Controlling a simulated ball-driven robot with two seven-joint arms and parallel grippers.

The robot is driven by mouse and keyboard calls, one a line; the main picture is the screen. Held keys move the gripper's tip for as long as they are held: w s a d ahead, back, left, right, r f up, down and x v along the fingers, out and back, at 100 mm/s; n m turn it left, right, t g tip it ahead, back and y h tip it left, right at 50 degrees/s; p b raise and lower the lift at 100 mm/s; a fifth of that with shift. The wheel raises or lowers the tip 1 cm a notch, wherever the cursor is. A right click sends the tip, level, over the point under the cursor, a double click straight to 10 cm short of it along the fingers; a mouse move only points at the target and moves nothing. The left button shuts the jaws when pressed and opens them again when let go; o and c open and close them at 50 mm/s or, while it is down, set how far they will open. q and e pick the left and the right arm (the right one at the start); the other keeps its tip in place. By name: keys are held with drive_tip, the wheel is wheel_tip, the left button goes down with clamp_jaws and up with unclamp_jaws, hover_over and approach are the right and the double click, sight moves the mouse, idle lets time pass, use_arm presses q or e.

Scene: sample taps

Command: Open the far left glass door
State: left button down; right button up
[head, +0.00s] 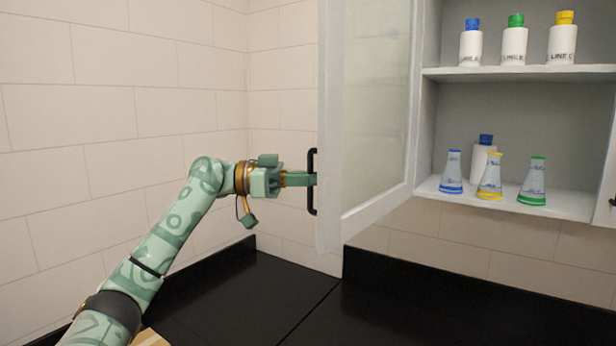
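The glass door (375,110), a white frame around a frosted pane, stands swung open, out from the left side of the wall cabinet. Its black vertical handle (312,205) is on the door's outer face near the free edge. My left gripper (308,179) reaches in from the left, level with the middle of the handle. Its fingers overlap the handle and look closed around it; the far finger is hidden. My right gripper is not in view.
The cabinet's upper shelf (520,73) holds three white bottles with blue, green and yellow caps. The lower shelf (574,205) holds three flasks and a blue-capped bottle. Below is a black counter (270,290), mostly clear, with a tiled wall (130,110) at left.

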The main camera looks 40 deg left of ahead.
use_arm(q)
drive_tip(key=shift+d, duration=0.1)
drive_tip(key=c, duration=1.9)
unclamp_jaws()
drive_tip(key=shift+w, duration=0.1)
drive_tip(key=b+v, duration=0.5)
drive_tip(key=v, duration=1.1)
